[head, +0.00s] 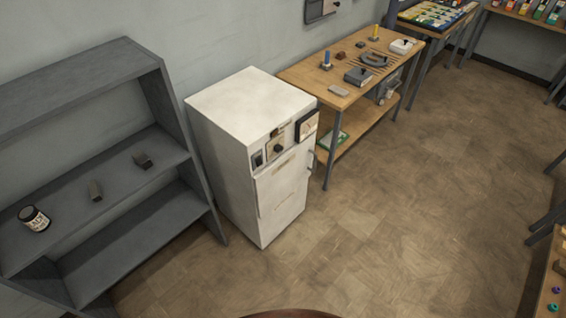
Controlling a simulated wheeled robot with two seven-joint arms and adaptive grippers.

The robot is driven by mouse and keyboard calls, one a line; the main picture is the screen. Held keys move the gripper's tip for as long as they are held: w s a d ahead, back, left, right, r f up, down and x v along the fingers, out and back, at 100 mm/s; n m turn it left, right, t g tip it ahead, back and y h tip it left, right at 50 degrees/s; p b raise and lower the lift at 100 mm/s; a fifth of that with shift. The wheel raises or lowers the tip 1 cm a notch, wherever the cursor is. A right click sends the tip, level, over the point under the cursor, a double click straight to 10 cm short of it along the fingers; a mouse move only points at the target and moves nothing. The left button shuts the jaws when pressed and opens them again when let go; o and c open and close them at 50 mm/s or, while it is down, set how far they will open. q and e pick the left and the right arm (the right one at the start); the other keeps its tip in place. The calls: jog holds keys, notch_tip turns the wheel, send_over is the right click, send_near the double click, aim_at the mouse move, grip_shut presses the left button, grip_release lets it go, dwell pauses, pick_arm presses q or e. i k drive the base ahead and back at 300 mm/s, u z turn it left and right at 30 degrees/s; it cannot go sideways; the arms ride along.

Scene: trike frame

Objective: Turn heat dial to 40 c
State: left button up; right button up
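A white cabinet-like oven (250,160) stands on the floor against the wall, left of the middle in the head view. On the upper part of its front is a small control panel with a dark dial (277,149). A small dark switch-like part (258,160) sits to the dial's left, and a framed panel (306,126) to its right. The dial's markings and setting are too small to read. The oven's door is shut, with a handle (311,161) at its right side. Neither of my grippers is in view.
A grey shelf unit (85,72) with a jar (33,218) and small blocks stands left of the oven. A wooden workbench (297,76) with tools stands to its right. More benches line the right edge. The brown floor (400,210) in front is clear.

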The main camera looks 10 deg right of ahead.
aim_at(278, 149)
jog(key=u, duration=0.7)
jog(key=i, duration=0.65)
jog(key=z, duration=0.25)
